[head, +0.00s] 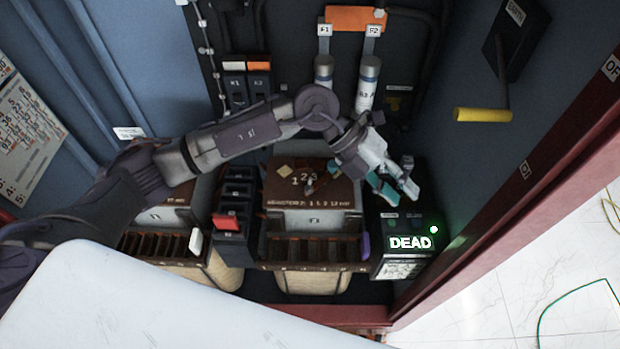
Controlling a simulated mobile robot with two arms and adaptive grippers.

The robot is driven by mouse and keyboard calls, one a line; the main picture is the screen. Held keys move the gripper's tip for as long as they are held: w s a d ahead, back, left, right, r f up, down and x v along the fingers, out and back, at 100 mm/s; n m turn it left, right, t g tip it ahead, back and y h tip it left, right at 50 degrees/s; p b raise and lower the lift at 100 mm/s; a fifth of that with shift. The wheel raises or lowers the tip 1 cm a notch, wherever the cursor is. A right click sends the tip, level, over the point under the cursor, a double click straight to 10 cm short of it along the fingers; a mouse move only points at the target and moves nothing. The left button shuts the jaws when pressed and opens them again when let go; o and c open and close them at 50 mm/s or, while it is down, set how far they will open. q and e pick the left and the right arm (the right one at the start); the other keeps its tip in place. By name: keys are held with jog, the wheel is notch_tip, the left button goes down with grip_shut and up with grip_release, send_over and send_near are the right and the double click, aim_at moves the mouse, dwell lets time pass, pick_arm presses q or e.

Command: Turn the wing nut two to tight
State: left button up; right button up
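The brown terminal plate (335,195) on top of the middle transformer carries the numerals 1 2 3 and small printed text. Small brass-coloured and dark parts (312,183) sit by the numerals; they are too small to tell which is wing nut two. My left gripper (396,190) is to the right of this plate, above the black box with the DEAD display. Its fingers look apart, with teal pads showing, and nothing shows between them. My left arm crosses in front of the cabinet's back and hides part of it. My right gripper is not in view.
The black DEAD display box (408,243) with a green light stands right of the transformer. Two fuse tubes (368,82) stand behind my wrist. A yellow-handled lever (483,115) juts from the right wall. The red cabinet frame (480,235) borders the right side.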

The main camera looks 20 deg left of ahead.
pick_arm(q)
jog(key=w+a+f+t+y, duration=0.1)
jog(key=w+a+f+y, duration=0.15)
jog(key=a, duration=0.35)
jog(key=w+a+f+y, duration=0.1)
jog(key=w+a+y, duration=0.25)
jog(key=a, duration=0.25)
jog(key=r+n+y, duration=0.2)
jog(key=y, duration=0.2)
send_over(309, 184)
jog(key=shift+t, duration=0.4)
notch_tip(309, 184, down, 14)
jog(key=p, duration=0.3)
jog(key=shift+f+p, duration=0.1)
jog(key=shift+p, duration=0.25)
grip_shut()
